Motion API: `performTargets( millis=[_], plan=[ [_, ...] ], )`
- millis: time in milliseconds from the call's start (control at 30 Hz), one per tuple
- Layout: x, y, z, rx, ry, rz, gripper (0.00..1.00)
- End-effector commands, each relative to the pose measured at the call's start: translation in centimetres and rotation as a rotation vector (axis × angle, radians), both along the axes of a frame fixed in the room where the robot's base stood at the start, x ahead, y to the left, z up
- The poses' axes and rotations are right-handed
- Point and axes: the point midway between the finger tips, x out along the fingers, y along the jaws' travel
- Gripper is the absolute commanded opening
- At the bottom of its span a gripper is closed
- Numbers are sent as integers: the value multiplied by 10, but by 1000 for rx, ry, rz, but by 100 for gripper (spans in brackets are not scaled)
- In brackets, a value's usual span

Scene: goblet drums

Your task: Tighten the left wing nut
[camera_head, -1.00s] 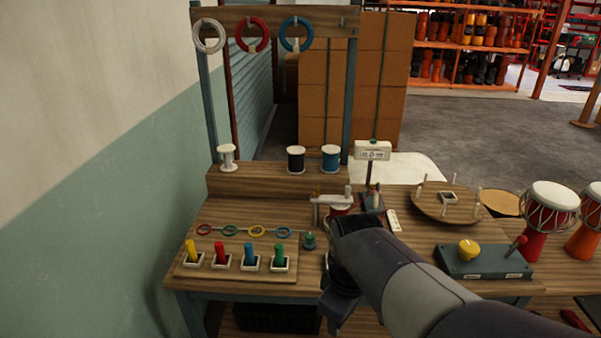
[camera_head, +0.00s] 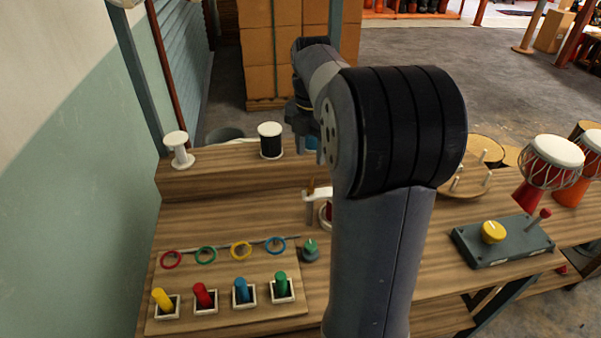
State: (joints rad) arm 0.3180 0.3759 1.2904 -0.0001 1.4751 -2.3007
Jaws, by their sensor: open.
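I cannot clearly make out the left wing nut. A small fixture with a pale bar (camera_head: 316,194) and an orange-brown upright piece stands on the bench, its right side hidden behind my arm. A red-and-white round part (camera_head: 325,213) shows just below the bar. My gripper (camera_head: 298,122) is small and dark in this view, at the far end of my raised arm. It appears open and empty, in front of the back shelf's blue spool (camera_head: 312,143), which it and the arm partly cover.
A white spool (camera_head: 179,150) and a black spool (camera_head: 270,141) stand on the shelf. Colored pegs in square holders (camera_head: 242,291) and several rings (camera_head: 241,250) are at the front left. A control box (camera_head: 503,242) is at right. My arm blocks the middle.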

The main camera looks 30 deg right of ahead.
Motion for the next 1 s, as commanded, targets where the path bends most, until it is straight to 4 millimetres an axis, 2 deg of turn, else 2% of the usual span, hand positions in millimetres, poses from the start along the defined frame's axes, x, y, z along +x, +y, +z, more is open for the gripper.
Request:
performTargets(
  millis=[533,733,1000],
  plan=[
    [-1,1,-90,1,4,-1,42],
    [-1,1,-104,1,1,-1,42],
    [-1,1,-105,0,0,-1,42]
  ],
)
